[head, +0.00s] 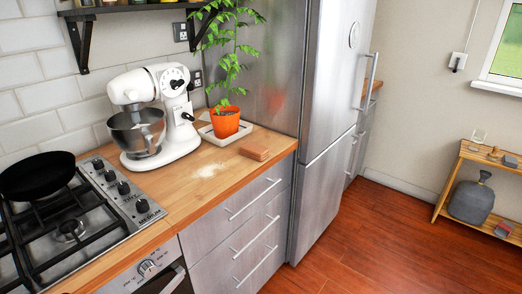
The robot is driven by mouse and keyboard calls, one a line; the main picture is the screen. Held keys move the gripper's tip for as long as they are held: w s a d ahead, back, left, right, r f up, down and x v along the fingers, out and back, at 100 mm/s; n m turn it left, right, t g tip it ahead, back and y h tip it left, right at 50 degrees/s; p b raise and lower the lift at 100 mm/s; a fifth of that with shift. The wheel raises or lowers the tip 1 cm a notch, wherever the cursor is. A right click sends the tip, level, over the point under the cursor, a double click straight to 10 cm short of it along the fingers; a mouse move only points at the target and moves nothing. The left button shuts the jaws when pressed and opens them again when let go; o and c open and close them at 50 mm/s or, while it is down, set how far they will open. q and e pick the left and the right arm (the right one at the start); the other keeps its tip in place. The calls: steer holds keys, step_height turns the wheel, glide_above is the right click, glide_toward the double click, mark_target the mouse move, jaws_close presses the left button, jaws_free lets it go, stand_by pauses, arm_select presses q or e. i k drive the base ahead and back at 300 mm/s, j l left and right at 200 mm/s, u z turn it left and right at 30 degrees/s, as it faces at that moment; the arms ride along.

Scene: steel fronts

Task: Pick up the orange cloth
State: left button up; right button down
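A small, flat orange-brown folded piece, which looks like the orange cloth (254,151), lies on the wooden counter (215,188) near its right end. It is close to the counter's front edge, just right of and in front of the orange plant pot. Its top is fully visible and nothing rests on it. Neither of my grippers is in the head view.
A potted plant (225,122) on a white tray (207,134) stands behind the cloth. A white stand mixer (180,135) and a gas hob with a black pan (37,175) are left. A steel fridge (315,120) bounds the right. Floor in front is clear.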

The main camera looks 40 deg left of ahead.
mark_target(257, 152)
steer(key=i+u, duration=0.15)
steer(key=u, duration=1.65)
steer(key=i+l+u, duration=0.25)
steer(key=l, duration=0.2)
steer(key=l+u, duration=0.25)
steer(key=l, duration=0.25)
steer(key=i+l+u, duration=0.15)
steer(key=l+u, duration=0.15)
steer(key=l, duration=0.2)
steer(key=l+u, duration=0.25)
steer(key=l, duration=0.3)
